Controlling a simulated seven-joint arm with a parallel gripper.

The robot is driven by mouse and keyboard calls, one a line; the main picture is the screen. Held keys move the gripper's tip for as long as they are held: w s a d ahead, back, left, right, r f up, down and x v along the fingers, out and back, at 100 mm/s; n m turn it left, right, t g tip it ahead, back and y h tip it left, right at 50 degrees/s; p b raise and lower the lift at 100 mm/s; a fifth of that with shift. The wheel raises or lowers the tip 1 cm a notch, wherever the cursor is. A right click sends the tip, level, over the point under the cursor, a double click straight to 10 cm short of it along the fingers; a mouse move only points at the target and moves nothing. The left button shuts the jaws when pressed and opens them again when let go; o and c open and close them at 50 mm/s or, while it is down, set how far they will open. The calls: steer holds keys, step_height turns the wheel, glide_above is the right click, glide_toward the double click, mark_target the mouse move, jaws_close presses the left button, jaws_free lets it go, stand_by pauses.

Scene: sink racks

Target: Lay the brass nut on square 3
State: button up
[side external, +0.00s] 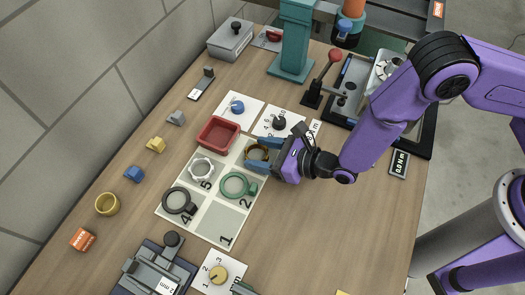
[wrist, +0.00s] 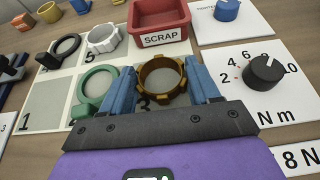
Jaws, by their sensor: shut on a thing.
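The brass nut (wrist: 146,88), a notched brown-gold ring, is between the two blue fingers of my gripper (wrist: 160,70), which is shut on it. In the side view the nut (side external: 257,153) and my gripper (side external: 250,153) are over square 3 (side external: 243,165) of the pale numbered board. The numeral 3 shows partly behind the nut in the wrist view. I cannot tell whether the nut touches the board or is held just above it.
A green ring (side external: 234,186) lies on square 2, a dark ring (side external: 178,202) on square 4 and a white notched ring (side external: 202,168) on square 5. Square 1 (side external: 217,222) is bare. The red SCRAP tray (side external: 218,136) and a black dial (side external: 279,122) stand close by.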

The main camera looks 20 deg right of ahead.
steer(key=shift+f, duration=0.15)
steer(key=o, duration=1.1)
steer(key=shift+r, duration=0.25)
steer(key=v, duration=1.2)
